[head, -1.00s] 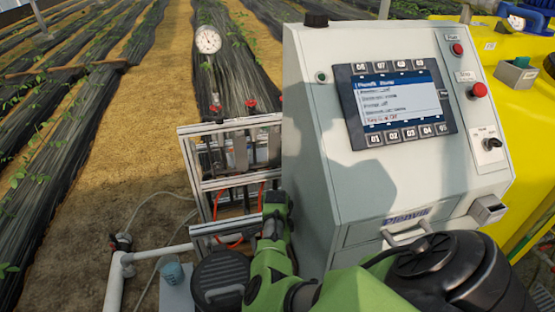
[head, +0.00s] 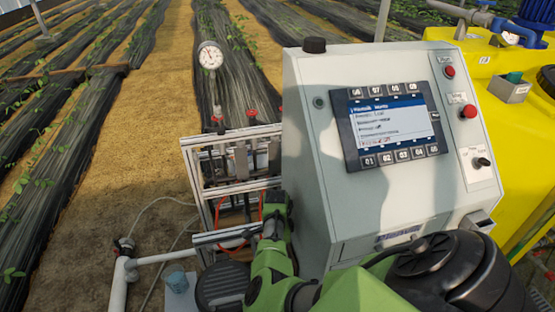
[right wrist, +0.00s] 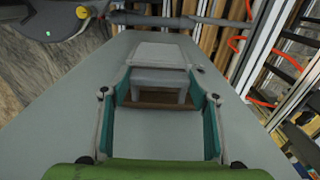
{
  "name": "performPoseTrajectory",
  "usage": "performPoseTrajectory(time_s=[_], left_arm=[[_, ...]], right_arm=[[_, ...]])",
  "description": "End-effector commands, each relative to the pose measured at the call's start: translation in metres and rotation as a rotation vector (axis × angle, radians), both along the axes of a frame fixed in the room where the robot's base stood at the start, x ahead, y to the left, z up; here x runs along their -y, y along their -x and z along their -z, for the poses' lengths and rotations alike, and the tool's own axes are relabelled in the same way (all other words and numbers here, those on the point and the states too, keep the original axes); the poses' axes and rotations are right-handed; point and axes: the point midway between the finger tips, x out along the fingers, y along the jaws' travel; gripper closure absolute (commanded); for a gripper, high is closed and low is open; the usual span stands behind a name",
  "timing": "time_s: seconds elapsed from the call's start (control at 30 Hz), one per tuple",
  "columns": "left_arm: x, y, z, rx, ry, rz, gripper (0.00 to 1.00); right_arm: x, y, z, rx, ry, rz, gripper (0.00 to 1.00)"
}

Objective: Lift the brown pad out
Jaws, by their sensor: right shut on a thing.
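My right gripper (right wrist: 160,92) shows in the right wrist view, with teal pads on both fingers. The brown pad (right wrist: 152,105) shows as a narrow brown strip spanning from one finger to the other, and the fingers are shut on it. A pale grey housing (right wrist: 159,52) lies just beyond the strip against a grey panel. I cannot tell whether the pad is clear of this housing. In the head view my right arm reaches across the bottom, and its gripper is hidden there. My left gripper is not in view.
The grey control cabinet (head: 320,215) with a lit screen (head: 390,129) stands close to my arm. Left of it is a metal frame (head: 222,140) with orange hoses. A yellow tank (head: 490,130) stands at right.

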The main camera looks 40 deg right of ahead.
Motion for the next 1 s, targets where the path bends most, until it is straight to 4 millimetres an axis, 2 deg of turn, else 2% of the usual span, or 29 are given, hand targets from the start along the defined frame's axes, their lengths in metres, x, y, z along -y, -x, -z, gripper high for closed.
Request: performPoseTrajectory(time_s=[0.1,0.63,1.0], left_arm=[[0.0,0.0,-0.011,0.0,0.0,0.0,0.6],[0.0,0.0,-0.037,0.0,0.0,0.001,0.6],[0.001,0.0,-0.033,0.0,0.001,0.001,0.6]], right_arm=[[0.0,0.0,-0.011,0.0,0.001,0.0,0.88],[0.0,0.0,-0.042,-0.001,0.0,0.0,0.88],[0.0,0.0,-0.061,0.0,0.001,0.0,0.88]])
